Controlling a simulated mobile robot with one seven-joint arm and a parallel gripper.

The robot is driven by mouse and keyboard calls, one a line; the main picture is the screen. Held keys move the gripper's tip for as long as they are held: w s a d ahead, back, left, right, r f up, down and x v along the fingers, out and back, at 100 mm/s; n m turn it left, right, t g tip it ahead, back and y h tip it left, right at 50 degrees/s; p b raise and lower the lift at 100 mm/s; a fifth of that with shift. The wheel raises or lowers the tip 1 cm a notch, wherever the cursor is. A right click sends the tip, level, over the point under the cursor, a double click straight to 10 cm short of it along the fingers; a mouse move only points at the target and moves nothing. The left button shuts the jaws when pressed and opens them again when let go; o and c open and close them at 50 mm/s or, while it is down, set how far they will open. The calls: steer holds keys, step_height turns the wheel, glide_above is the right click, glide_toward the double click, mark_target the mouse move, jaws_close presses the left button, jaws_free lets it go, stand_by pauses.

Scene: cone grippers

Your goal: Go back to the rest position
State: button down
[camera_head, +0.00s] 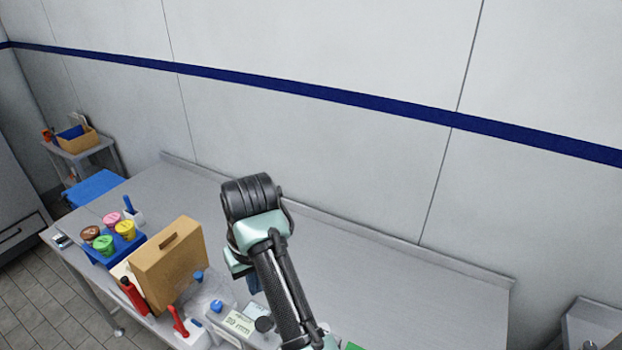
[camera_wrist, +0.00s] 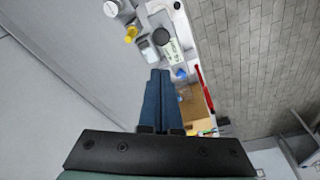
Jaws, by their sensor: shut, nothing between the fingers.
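My gripper (camera_wrist: 160,76) shows in the wrist view as two blue fingers side by side, pressed together with nothing between them. It points over the bench toward the cluttered strip along its edge. In the head view my arm rises from the bottom centre and bends over the bench. Most of my gripper is hidden there behind the arm links; only a small blue part (camera_head: 253,285) shows below the wrist. I cannot tell its exact height above the bench.
A tan case (camera_head: 168,262) stands upright on the grey bench (camera_head: 400,290), left of my arm. Tubs with coloured lids stand on a blue tray (camera_head: 118,248) farther left. Red-handled tools (camera_head: 133,296) lie near the front edge. The bench right of my arm is mostly clear, with a wall behind.

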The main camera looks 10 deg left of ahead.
steer(key=w+a+r+t+y+b, duration=0.3)
steer(key=w+r+t+b, duration=0.3)
steer(key=t, duration=0.1)
steer(key=d+r+m+t+y+b, duration=0.25)
steer(key=r+t+b, duration=0.3)
steer(key=r, duration=0.55)
steer(key=s+d+r+m+t+h+b, duration=0.5)
steer(key=s+d+r+t, duration=0.8)
steer(key=s+d+r, duration=0.3)
steer(key=shift+s+d+h+b, duration=0.35)
steer(key=shift+s+h+b, duration=0.15)
steer(key=shift+s+h, duration=0.6)
